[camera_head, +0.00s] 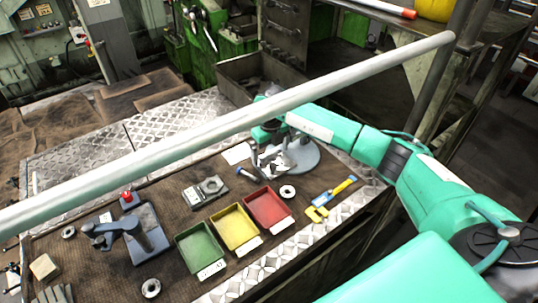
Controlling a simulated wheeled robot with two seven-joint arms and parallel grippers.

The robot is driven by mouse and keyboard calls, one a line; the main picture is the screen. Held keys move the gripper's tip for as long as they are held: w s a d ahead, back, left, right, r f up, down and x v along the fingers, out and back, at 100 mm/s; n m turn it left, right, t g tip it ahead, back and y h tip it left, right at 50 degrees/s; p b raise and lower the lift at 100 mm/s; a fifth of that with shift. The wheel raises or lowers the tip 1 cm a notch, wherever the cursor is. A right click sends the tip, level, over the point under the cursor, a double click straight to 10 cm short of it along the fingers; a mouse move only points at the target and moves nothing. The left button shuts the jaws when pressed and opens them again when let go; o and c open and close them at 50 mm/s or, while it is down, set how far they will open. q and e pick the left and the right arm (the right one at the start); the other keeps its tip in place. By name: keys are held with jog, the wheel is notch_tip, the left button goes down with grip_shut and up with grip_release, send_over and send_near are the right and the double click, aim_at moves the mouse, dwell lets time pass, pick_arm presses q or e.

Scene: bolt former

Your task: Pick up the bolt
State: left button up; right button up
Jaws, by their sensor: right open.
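My right gripper (276,163) reaches in from the right, points down over a round grey plate (305,158) on the workbench, and is open. Its fingers are small in the picture and blend with grey metal parts at the plate. I cannot clearly pick out the bolt; it may be among these parts or hidden by the gripper. My left gripper is not in view.
Green (188,254), yellow (219,230) and red (253,209) trays stand at the bench front. A grey press-like device (146,236) stands left, a measuring tool (206,191) in the middle, blue-yellow calipers (332,197) right. A long pale bar (200,135) crosses the view.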

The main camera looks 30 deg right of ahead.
jog(key=c, duration=1.1)
jog(key=shift+r, duration=0.1)
jog(key=shift+w+r, duration=0.1)
jog(key=shift+r, duration=0.45)
notch_tip(320, 180, up, 17)
jog(key=b, duration=0.6)
notch_tip(320, 180, up, 5)
jog(key=p, duration=0.3)
send_over(271, 154)
jog(key=shift+w+f, duration=0.1)
